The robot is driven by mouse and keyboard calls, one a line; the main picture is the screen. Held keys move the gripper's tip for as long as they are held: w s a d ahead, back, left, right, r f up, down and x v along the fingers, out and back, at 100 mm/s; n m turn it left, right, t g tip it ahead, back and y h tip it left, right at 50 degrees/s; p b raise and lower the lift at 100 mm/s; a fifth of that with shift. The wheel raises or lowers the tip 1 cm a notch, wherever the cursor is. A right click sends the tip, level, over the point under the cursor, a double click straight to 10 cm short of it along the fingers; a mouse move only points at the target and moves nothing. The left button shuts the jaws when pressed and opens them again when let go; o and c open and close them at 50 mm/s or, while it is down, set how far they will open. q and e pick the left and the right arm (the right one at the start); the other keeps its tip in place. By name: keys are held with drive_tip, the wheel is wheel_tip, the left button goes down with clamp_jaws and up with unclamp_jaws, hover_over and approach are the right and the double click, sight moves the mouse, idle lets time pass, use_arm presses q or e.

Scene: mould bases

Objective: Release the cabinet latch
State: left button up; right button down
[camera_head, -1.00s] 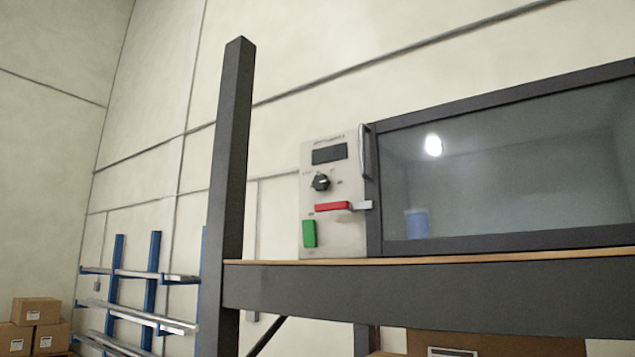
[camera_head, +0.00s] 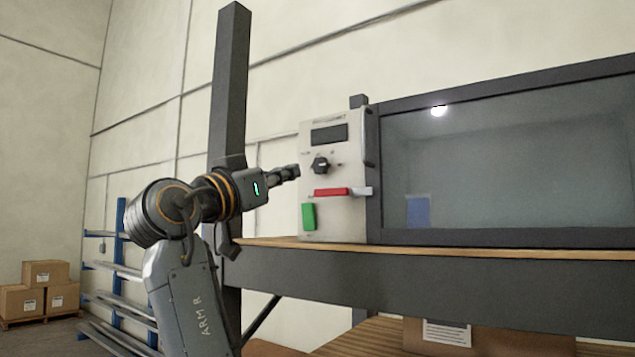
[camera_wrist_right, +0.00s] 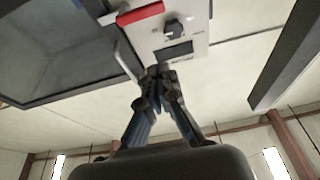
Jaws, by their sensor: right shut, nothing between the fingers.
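The cabinet (camera_head: 374,222) stands on a shelf, with a large glass door (camera_head: 510,165) that looks closed. A pale control panel (camera_head: 345,220) is at its left side. The red latch bar (camera_head: 332,191) lies level across the panel, with a grey end piece (camera_head: 362,190) reaching the door frame. The red bar also shows at the top of the right wrist view (camera_wrist_right: 140,14). My right gripper (camera_head: 294,171) is shut and empty, left of the panel's dial and apart from the latch. Its closed fingertips (camera_wrist_right: 158,72) show in the wrist view. My left gripper is not in view.
The panel also has a black dial (camera_head: 320,165), a green button (camera_head: 308,216) and a dark display (camera_head: 329,133). A dark upright post (camera_head: 231,90) stands behind my right arm. The shelf's wooden edge (camera_head: 480,252) runs below the cabinet. Cartons (camera_head: 45,273) sit far left.

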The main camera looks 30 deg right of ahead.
wheel_tip(320, 180, up, 4)
drive_tip(key=p, duration=0.6)
hover_over(345, 193)
drive_tip(key=w+a, duration=0.3)
drive_tip(key=a, duration=0.1)
drive_tip(key=f, duration=0.1)
drive_tip(key=f+p, duration=0.1)
drive_tip(key=f, duration=0.2)
drive_tip(key=shift+w+d+f+p, duration=0.2)
drive_tip(key=shift+w+f+p, duration=0.05)
drive_tip(key=shift+f+p, duration=0.15)
